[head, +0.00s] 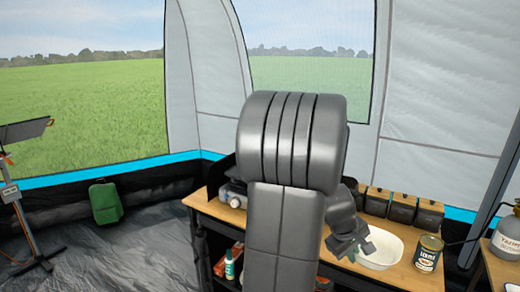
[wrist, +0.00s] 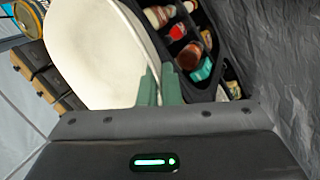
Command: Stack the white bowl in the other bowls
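The white bowl (head: 384,256) is at the wooden table, right of my arm in the head view. In the wrist view the bowl (wrist: 95,50) fills the upper left, close to the camera. My gripper (head: 355,245) is at the bowl's left side. In the wrist view the two green fingers of my gripper (wrist: 158,88) are close together at the bowl's rim, with the wall between them. I cannot tell whether the bowl touches the table.
A labelled can (head: 428,253) stands right of the bowl. Several dark canisters with wooden lids (head: 402,207) line the back of the table. A camp stove (head: 233,193) is at its left end. A black organizer with jars (wrist: 205,45) shows beside the bowl in the wrist view.

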